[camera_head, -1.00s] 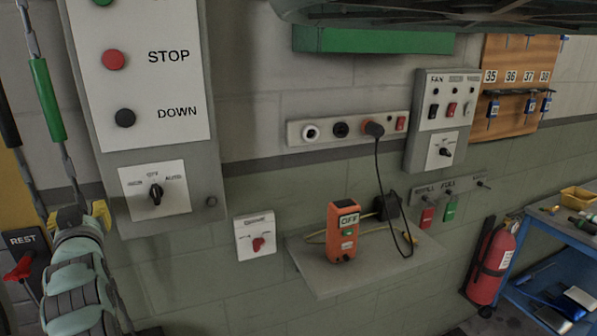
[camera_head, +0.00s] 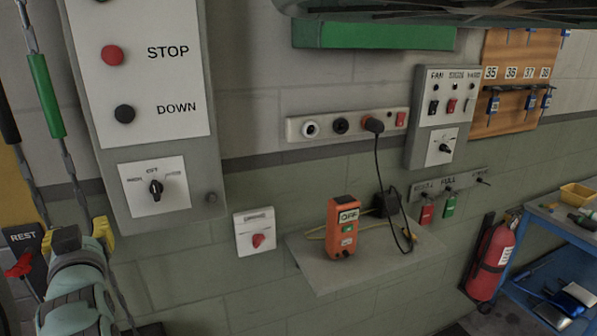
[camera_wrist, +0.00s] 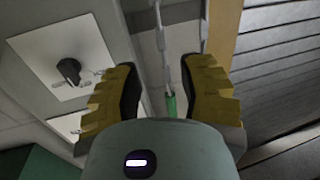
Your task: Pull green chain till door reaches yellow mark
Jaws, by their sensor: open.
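The green chain hangs at the far left of the head view, its green sleeve (camera_head: 47,96) above my gripper. My gripper (camera_head: 76,235) is open, its yellow fingers apart, low at the left. In the wrist view my gripper (camera_wrist: 163,75) has the chain passing between its fingers as seen, with the green sleeve (camera_wrist: 171,106) partly hidden behind my palm. I cannot tell whether the chain is within reach. A grey slatted surface (camera_wrist: 285,60) at the right of the wrist view may be the door. I cannot make out a clear yellow mark on it.
A black-sleeved chain (camera_head: 8,115) hangs left of the green one. A control box (camera_head: 150,130) with STOP and DOWN buttons is close on the right. A REST plate (camera_head: 25,245) with a red lever is at the left edge. A shelf (camera_head: 360,265) carries an orange device.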

